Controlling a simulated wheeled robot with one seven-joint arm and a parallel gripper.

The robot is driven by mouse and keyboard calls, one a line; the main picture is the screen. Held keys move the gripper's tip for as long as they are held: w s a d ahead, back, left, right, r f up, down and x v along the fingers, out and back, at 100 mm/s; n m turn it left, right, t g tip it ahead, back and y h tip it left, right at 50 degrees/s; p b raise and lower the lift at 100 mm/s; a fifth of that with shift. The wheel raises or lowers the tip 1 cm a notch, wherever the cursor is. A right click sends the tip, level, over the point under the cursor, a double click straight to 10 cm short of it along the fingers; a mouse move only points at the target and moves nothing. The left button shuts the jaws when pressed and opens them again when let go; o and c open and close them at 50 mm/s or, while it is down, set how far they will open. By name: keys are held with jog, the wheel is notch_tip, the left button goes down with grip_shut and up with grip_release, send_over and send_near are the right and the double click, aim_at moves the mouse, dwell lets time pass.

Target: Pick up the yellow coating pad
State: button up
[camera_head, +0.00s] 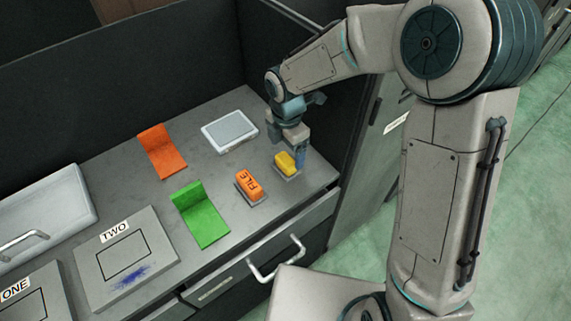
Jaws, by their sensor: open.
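The yellow coating pad (284,161) is a small yellow block on a thin grey base near the right end of the grey workbench. My gripper (298,159) hangs from above, right at the pad's right side. One finger with a blue part shows beside the pad; the other finger is hard to make out. The gripper is open and holds nothing that I can see. Whether a finger touches the pad, I cannot tell.
An orange block marked "FILE" (249,185) sits left of the pad. A green bent sheet (204,222), an orange bent sheet (162,152) and a white-rimmed tray (229,131) lie nearby. A plate labelled "TWO" (148,238) lies farther left. Dark walls (150,70) stand behind the bench.

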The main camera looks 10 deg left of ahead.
aim_at(286, 159)
jog(key=f, duration=0.5)
jog(key=shift+s+a, duration=0.1)
jog(key=shift+s, duration=0.1)
jog(key=c, duration=1.1)
jog(key=shift+c, duration=0.2)
jog(key=shift+r, duration=0.15)
notch_tip(286, 159, up, 28)
jog(key=p, duration=0.1)
jog(key=o, duration=0.3)
jog(key=shift+c, duration=0.6)
